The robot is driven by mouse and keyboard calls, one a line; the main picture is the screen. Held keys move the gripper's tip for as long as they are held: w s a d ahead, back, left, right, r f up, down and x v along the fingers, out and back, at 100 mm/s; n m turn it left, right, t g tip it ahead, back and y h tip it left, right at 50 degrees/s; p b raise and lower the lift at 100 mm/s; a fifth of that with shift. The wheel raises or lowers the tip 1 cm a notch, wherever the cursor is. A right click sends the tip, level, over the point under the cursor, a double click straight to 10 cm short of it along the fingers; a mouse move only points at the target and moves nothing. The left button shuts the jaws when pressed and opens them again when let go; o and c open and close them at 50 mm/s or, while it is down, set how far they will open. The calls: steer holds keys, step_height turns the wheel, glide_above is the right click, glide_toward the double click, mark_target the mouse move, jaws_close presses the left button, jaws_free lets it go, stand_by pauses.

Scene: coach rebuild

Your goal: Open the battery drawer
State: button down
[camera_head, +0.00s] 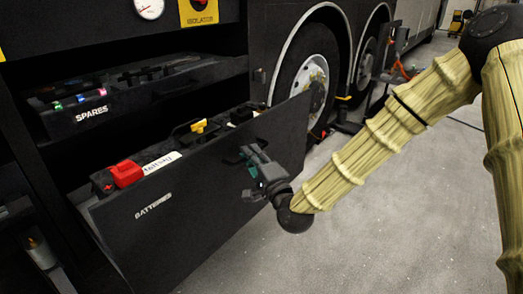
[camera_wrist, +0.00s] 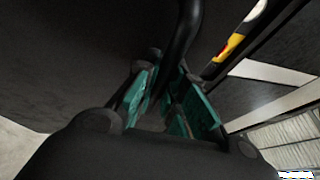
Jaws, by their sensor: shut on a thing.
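The battery drawer (camera_head: 205,212) is a dark box with "BATTERIES" lettered on its front, standing out from the coach's side bay. Inside it show a battery with a red terminal cover (camera_head: 127,173), a white label, and a yellow terminal part (camera_head: 198,126). My gripper (camera_head: 252,165) is at the drawer front, right of its middle. In the wrist view its teal-padded fingers (camera_wrist: 172,105) are shut around a black bar-like handle (camera_wrist: 181,45) on the drawer front. The fingers hide part of the handle.
Above the drawer is a "SPARES" tray (camera_head: 95,114) on its own shelf. A coach wheel (camera_head: 312,85) stands behind the drawer's right end, with a stand and orange item beyond. The grey floor (camera_head: 400,220) in front is clear.

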steer(key=shift+s+d, duration=0.2)
steer(key=shift+d, duration=0.05)
steer(key=c, duration=1.8)
jaws_free()
steer(key=shift+o, duration=0.2)
steer(key=shift+d, duration=0.1)
steer(key=v, duration=1.2)
steer(key=shift+f, duration=0.15)
